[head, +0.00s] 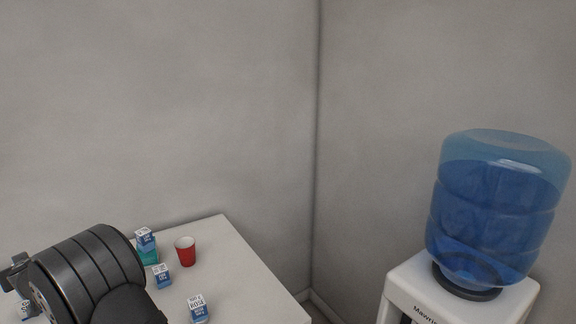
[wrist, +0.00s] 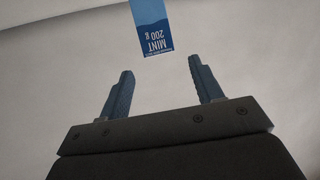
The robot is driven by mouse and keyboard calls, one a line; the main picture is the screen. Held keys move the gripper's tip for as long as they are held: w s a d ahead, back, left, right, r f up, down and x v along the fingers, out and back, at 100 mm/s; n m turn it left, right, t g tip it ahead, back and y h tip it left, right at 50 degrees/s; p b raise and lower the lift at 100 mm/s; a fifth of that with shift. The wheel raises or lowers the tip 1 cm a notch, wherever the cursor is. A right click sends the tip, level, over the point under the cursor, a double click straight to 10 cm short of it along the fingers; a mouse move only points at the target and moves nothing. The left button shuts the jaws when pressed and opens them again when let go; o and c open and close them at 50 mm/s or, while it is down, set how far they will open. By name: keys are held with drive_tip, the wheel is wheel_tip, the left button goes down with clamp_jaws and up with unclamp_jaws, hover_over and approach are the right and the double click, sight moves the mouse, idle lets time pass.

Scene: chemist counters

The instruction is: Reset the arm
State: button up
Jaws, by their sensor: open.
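My gripper (wrist: 163,85) shows in the wrist view with its two fingers spread apart and nothing between them. In the head view my dark arm covers the lower left, and part of the gripper (head: 14,270) shows at the left edge.
A white counter (head: 238,268) holds a red cup (head: 185,251), small blue and white boxes (head: 162,276) (head: 198,309), and another box (head: 145,239) above a teal item (head: 149,257). A water cooler (head: 495,210) stands at right. The counter's right part is clear.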

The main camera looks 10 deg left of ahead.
drive_tip(key=shift+x, duration=3.15)
drive_tip(key=shift+v, duration=3.25)
drive_tip(key=shift+x, duration=3.75)
wheel_tip(320, 180, up, 4)
drive_tip(key=shift+f, duration=0.1)
drive_tip(key=w+d+r, duration=0.6)
drive_tip(key=d, duration=0.2)
drive_tip(key=shift+w, duration=0.2)
drive_tip(key=shift+r, duration=0.15)
